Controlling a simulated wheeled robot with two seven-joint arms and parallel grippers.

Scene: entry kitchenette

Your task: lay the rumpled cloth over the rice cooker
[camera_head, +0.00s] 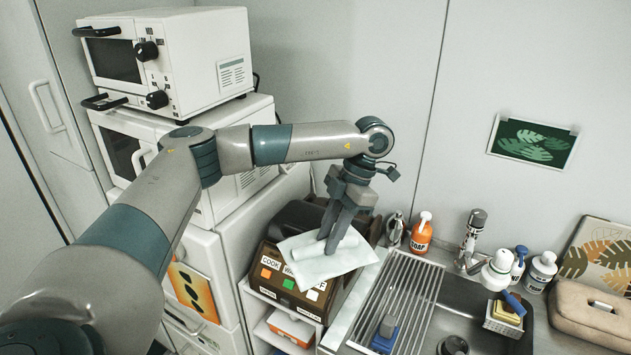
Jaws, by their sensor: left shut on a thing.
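A pale, nearly white cloth (306,265) is spread over the top of a dark brown boxy body (270,271) on the shelf unit at the centre. A thick fold runs across the cloth. My left gripper (332,246) points down and is shut on the cloth near this fold. The brown body has a "COOK" label and coloured squares on its front; a dark rounded part (297,217) shows behind the cloth. I cannot tell for sure which of these is the rice cooker, as the cloth and gripper hide part. My right gripper is out of view.
A sink (480,320) with a drying rack (400,299) lies to the right. An orange soap bottle (421,234) and a grey bottle stand behind the rack. A tan bag (590,318) is at the far right.

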